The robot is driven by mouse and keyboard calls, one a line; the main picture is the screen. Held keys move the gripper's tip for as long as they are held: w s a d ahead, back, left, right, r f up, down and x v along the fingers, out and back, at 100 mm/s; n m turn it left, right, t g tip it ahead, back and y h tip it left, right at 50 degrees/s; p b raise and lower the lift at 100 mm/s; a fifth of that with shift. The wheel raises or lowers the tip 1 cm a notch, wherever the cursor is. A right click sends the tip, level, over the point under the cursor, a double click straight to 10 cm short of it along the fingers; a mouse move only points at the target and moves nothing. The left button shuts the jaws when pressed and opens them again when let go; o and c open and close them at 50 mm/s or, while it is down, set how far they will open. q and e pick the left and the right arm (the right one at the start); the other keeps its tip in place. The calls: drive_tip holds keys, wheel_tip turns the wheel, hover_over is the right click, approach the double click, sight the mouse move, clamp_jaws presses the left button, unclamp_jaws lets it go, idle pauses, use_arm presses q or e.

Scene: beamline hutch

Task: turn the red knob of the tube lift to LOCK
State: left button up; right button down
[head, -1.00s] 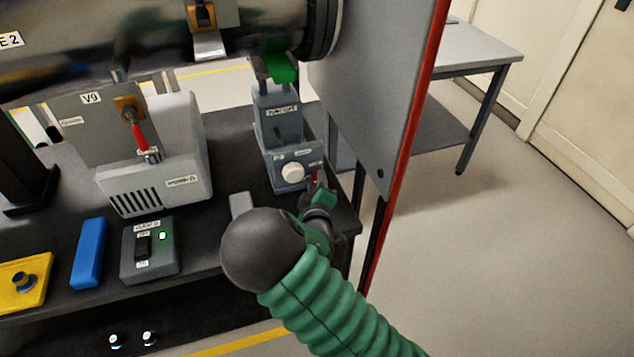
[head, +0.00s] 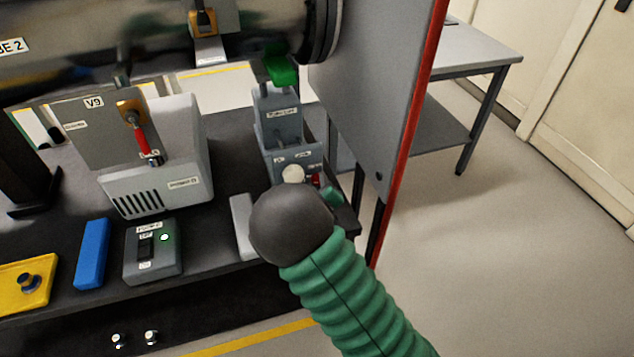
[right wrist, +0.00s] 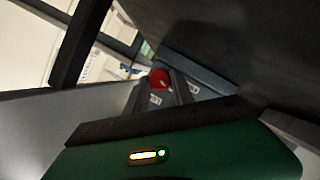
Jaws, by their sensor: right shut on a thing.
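The tube lift (head: 278,128) is a grey-blue unit with a green cradle on top, at the back right of the black bench in the head view. Its red knob (head: 315,180) shows as a small red patch, mostly hidden by my right arm. My right gripper (head: 322,187) is at the lift's lower front, largely behind my dark round wrist. In the right wrist view the red knob (right wrist: 159,78) sits between the fingertips of my right gripper (right wrist: 161,84), which is shut on it. The knob's pointer and LOCK mark cannot be read. My left gripper is not in view.
A white knob (head: 293,174) is close left of the red one. A grey panel with a red edge (head: 408,140) stands close to the right. A switch box (head: 152,252) with a green light and a blue block (head: 92,253) lie at the front left.

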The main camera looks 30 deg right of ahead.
drive_tip(key=shift+s+d+f+m+y, duration=0.1)
drive_tip(key=shift+m+y, duration=0.25)
drive_tip(key=shift+m, duration=0.15)
drive_tip(key=shift+s+d+f+m+y, duration=0.1)
drive_tip(key=shift+m+y, duration=0.25)
drive_tip(key=shift+m, duration=0.15)
drive_tip(key=m+y, duration=0.2)
drive_tip(key=m, duration=0.1)
drive_tip(key=shift+s+d+m+y, duration=0.1)
drive_tip(key=shift+m+y, duration=0.2)
drive_tip(key=shift+f+m+y+p, duration=0.1)
drive_tip(key=shift+m+y+p, duration=0.25)
drive_tip(key=shift+m+y, duration=0.4)
drive_tip(key=shift+d+m+t+y+p, duration=0.1)
drive_tip(key=shift+m+t+y+p, duration=0.55)
drive_tip(key=shift+m, duration=0.8)
drive_tip(key=c, duration=1.5)
unclamp_jaws()
drive_tip(key=o, duration=0.4)
drive_tip(key=shift+w+d, duration=0.1)
drive_tip(key=shift+w, duration=0.1)
